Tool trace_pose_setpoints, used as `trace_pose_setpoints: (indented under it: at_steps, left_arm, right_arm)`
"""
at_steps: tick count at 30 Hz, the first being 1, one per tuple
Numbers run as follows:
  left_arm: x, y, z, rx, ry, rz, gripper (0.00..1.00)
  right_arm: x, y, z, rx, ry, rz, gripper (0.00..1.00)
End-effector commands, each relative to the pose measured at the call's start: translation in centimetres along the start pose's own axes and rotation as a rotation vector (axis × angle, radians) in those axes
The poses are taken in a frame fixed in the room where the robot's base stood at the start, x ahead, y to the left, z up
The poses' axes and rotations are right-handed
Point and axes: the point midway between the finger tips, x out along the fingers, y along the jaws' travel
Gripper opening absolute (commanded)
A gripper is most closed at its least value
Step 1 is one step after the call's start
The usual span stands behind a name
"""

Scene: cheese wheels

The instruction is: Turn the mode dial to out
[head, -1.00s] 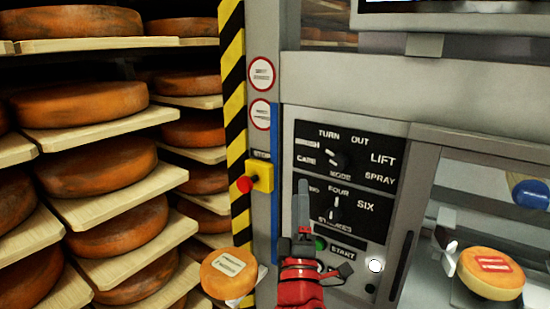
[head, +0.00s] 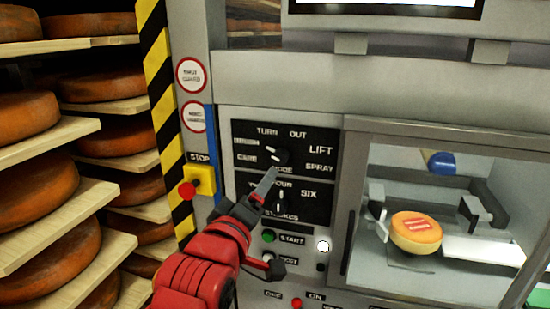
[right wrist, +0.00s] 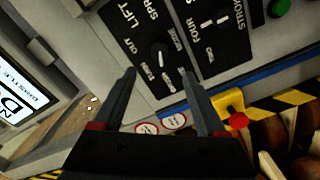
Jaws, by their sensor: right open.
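The mode dial (head: 276,157) is a black knob with white marks on the machine's black upper panel. Its mark points up and left, toward the TURN and BRUSH side; the exact label is hard to tell. OUT (head: 298,134) is printed above and right of it. My right gripper (head: 271,174) is just below the dial in the head view. In the right wrist view the gripper (right wrist: 156,71) is open, its fingers apart with the dial (right wrist: 161,53) beyond the gap between their tips. Contact is not visible. My left gripper is out of view.
Below sits the strokes dial (head: 281,199), partly behind my gripper, then the green start button (head: 269,236). A red stop button (head: 187,190) on a yellow box is left. A cheese wheel (head: 416,232) sits in the machine bay at right. Cheese shelves (head: 60,190) fill the left.

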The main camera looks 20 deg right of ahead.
Motion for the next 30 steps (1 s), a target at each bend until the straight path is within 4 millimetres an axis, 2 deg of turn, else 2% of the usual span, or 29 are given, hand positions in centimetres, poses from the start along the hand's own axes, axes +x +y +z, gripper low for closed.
trace_pose_setpoints:
  at_steps: [9,15,21,30]
  left_arm:
    - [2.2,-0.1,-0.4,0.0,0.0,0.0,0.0]
    - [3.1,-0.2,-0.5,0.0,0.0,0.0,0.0]
    - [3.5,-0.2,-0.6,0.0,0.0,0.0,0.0]
    - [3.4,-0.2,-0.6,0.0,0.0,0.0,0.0]
  right_arm:
    - [7.1,0.2,0.0,-0.004,-0.007,-0.003,0.74]
    - [10.4,0.2,0.0,-0.002,-0.004,-0.001,0.74]
    - [11.9,0.1,-0.1,-0.002,0.0,0.001,0.74]
    - [12.1,0.0,-0.1,-0.001,0.002,0.0,0.74]
